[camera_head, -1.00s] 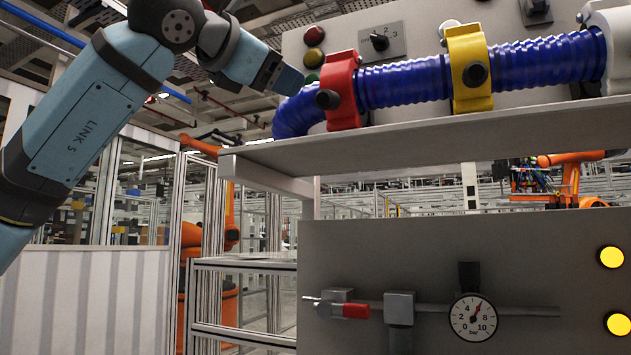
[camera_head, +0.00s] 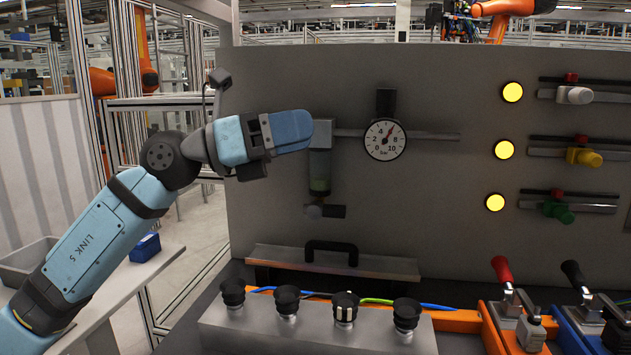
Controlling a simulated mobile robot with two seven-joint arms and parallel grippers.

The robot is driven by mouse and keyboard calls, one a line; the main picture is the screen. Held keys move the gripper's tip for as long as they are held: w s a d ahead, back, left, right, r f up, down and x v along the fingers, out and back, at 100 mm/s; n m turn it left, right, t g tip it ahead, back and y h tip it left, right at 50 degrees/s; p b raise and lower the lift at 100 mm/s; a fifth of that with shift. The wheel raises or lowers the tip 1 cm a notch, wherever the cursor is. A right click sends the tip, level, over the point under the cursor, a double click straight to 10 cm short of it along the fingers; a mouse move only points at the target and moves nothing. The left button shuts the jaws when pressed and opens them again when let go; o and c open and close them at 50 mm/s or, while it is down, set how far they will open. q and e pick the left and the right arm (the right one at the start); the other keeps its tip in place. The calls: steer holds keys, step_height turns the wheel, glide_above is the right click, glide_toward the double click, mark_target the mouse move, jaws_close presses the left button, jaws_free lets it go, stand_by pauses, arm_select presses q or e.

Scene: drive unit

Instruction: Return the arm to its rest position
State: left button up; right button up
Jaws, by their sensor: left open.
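My left arm (camera_head: 95,237), light blue with black joints and marked LINK 5, comes in from the lower left. My left gripper (camera_head: 297,131) points right in front of the grey panel, left of the pressure gauge (camera_head: 385,140). It is seen side-on, so the gap between its fingers is hard to see, and no object shows in it. It hides the left part of the gauge's pipe; a filter bowl (camera_head: 320,171) shows just below it. My right gripper is not in view.
A black-handled drawer or cover (camera_head: 333,262) sits low on the panel. Below are a box with several black knobs (camera_head: 318,328) and red and black levers (camera_head: 502,270). Yellow lamps (camera_head: 504,150) and coloured valves (camera_head: 583,157) are at right. A table with a blue bin (camera_head: 145,247) stands left.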

arm_select(q)
steer(key=s+a+f+n+t+y, duration=0.1)
steer(key=a+f+n+t+y, duration=0.2)
steer(key=f+n+t, duration=0.55)
steer(key=s+a+f+n+t+y, duration=0.1)
steer(key=a+f+n+t+y, duration=0.2)
steer(key=f+n, duration=1.05)
steer(key=s+a+f+n+t+y, duration=0.1)
steer(key=a+f+n+t+y, duration=0.4)
steer(key=f+n, duration=0.6)
steer(key=s+a+f+n+g+y, duration=0.2)
steer(key=s+f+n+g, duration=0.3)
steer(key=s+f, duration=0.55)
steer(key=s+a+f+n+g+y, duration=0.1)
steer(key=s+f+n+g+y, duration=0.15)
steer(key=s+f+n, duration=0.8)
steer(key=a+r+m+y+p, duration=0.1)
steer(key=a+r+m+p, duration=0.2)
steer(key=r+p, duration=1.1)
steer(key=p, duration=1.5)
steer(key=shift+w+r+g, duration=0.2)
steer(key=shift+r+g, duration=0.2)
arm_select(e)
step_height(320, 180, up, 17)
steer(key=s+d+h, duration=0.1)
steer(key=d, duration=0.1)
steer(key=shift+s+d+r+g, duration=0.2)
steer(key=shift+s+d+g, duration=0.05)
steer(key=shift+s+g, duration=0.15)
